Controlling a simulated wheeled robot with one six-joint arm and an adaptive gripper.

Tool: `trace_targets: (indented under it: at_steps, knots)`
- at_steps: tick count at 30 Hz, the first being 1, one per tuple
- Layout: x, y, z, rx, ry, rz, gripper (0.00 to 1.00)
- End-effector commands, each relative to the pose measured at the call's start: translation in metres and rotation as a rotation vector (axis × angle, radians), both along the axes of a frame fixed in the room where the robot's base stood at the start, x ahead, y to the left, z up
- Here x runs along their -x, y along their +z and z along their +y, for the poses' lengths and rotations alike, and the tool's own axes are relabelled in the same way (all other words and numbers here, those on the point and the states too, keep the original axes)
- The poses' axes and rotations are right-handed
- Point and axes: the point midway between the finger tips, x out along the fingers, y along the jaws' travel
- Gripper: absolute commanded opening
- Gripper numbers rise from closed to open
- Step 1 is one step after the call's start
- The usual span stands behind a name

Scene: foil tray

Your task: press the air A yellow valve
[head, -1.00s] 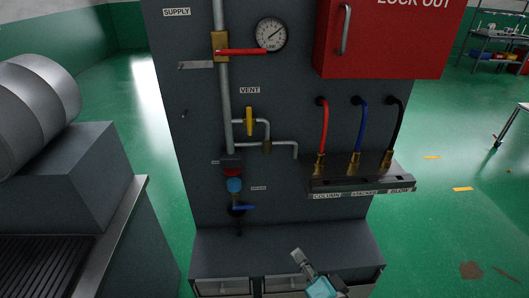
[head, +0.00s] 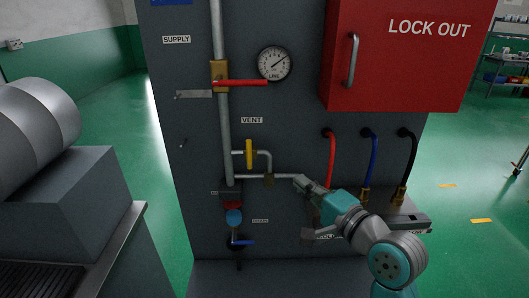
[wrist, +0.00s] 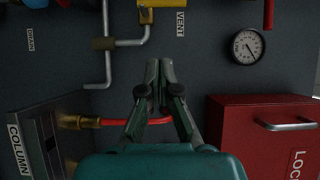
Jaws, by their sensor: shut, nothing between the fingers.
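A yellow valve handle (head: 249,153) stands upright on a small branch pipe under the VENT label on the dark panel. In the wrist view the yellow valve (wrist: 147,14) shows at the top edge, partly cut off. My gripper (head: 299,183) is in front of the panel, to the right of and below the yellow valve, apart from it. In the wrist view my gripper's fingertips (wrist: 160,66) are together with nothing between them. No label reading "air A" can be made out.
A red-handled valve (head: 240,83) and a gauge (head: 275,63) are above. A red lock-out box (head: 395,60) juts out at upper right. Red, blue and black hoses (head: 372,158) hang near my arm. A bent grey pipe (head: 270,177) and a blue-handled valve (head: 243,241) are lower.

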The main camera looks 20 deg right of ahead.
Motion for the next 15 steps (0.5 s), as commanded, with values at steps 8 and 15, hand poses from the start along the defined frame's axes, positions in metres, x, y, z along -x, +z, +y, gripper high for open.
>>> trace_targets:
  at_steps: [8, 15]
  knots:
    - [-0.0027, 0.0156, -0.001, -0.019, 0.019, 0.002, 0.0]
    - [-0.0027, 0.0154, -0.001, -0.02, 0.019, 0.003, 0.0]
